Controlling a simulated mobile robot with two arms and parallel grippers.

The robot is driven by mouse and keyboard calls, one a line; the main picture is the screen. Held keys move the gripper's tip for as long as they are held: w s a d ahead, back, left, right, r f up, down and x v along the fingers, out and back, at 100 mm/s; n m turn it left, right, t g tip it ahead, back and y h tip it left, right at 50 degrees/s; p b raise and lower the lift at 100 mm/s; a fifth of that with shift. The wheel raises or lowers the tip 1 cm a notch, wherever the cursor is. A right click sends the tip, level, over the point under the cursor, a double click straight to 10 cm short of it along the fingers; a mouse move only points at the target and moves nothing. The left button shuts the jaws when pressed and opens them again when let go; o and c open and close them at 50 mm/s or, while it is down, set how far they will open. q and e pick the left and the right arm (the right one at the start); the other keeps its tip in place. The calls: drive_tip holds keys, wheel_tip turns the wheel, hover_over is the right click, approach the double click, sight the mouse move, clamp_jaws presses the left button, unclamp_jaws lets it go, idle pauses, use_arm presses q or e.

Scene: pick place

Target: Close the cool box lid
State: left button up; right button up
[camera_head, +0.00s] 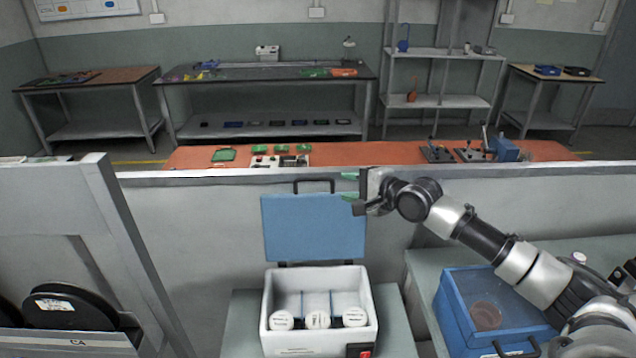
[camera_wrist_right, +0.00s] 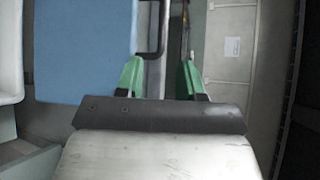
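The cool box (camera_head: 319,311) is a white open-topped box at the lower middle of the head view. Its blue lid (camera_head: 313,228) stands upright, open, behind the box, with a dark handle (camera_head: 314,181) on its top edge. My right gripper (camera_head: 349,187) is at the lid's upper right corner, its green fingertips pointing left. In the right wrist view the gripper (camera_wrist_right: 161,80) is open, with a clear gap between its fingertips. The blue lid (camera_wrist_right: 83,50) and handle (camera_wrist_right: 151,54) are close to the left fingertip; contact cannot be told. My left gripper is out of view.
Three white-capped containers (camera_head: 318,319) stand inside the box. A rack with black reels (camera_head: 75,307) stands at left.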

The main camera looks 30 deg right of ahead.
sight(320, 180)
drive_tip(key=p+x, duration=0.1)
drive_tip(key=x, duration=0.9)
drive_tip(key=shift+w+a+r, duration=0.1)
drive_tip(key=shift+w+a, duration=0.05)
clamp_jaws()
